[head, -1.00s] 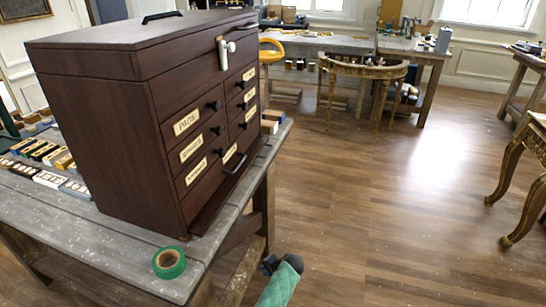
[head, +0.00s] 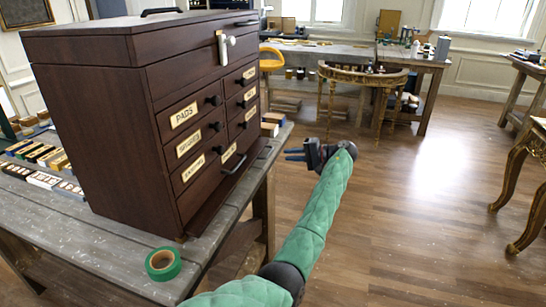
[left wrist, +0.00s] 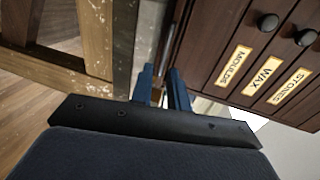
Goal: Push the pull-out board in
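A dark wooden chest of drawers (head: 110,140) stands on the workbench with labelled drawers on its front. The pull-out board (head: 222,202) appears as a thin dark slab jutting out along the foot of the front. A dark bar handle (head: 235,165) shows low on the front; I cannot tell whether it belongs to the board. My left gripper (head: 288,154) is to the right of the chest front, apart from it, fingers pointing left toward it. In the left wrist view its blue fingers (left wrist: 162,82) are parted and empty, near the labelled drawers. My right gripper is not in view.
Green tape (head: 163,264) lies at the near end of the workbench (head: 110,250). Small boxes (head: 45,180) lie left of the chest. The bench's front edge lies below the chest front. Open floor (head: 410,200) lies to the right.

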